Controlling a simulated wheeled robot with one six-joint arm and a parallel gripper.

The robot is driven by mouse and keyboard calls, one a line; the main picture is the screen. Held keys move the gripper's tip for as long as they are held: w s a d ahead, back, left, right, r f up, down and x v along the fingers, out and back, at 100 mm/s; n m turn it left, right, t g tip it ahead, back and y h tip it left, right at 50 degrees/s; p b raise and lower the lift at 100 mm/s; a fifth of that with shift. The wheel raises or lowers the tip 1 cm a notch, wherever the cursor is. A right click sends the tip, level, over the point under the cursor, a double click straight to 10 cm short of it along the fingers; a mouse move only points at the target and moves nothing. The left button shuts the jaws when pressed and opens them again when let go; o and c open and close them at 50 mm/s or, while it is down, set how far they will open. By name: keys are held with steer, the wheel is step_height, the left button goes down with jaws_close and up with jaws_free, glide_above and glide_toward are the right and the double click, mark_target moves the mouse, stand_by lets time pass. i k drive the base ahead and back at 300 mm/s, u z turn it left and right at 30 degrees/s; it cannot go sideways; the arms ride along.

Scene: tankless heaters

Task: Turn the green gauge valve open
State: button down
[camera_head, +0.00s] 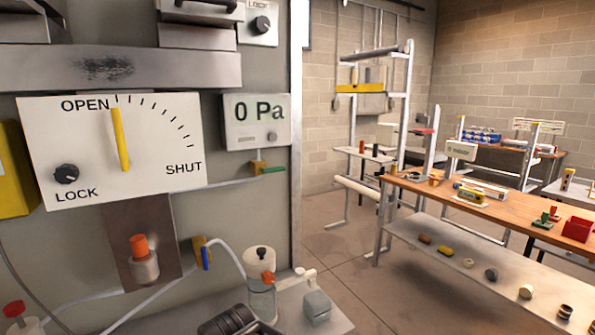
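The green gauge valve (272,170) is a small green lever on a yellow-brown body, mounted on a thin pipe on the grey panel. Its lever points right, roughly in line with the pipe. It sits just below a white gauge display (257,121) that reads "0 Pa". My gripper is not recognisable in this view, so its place relative to the valve does not show.
Left of the valve is a white dial plate (150,165) with a yellow pointer near OPEN. A blue-handled valve (204,256) and an orange-capped fitting (143,262) are lower. A ridged black object (229,320) is at the bottom edge. A wooden workbench (425,187) stands right, beyond open floor.

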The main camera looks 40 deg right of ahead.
mark_target(264, 170)
steer(key=z, duration=0.75)
steer(key=k, duration=0.4)
steer(key=z, duration=0.2)
steer(key=i, duration=0.5)
steer(key=k, duration=0.45)
steer(key=z, duration=1.5)
steer(key=i, duration=0.85)
steer(key=u, duration=2)
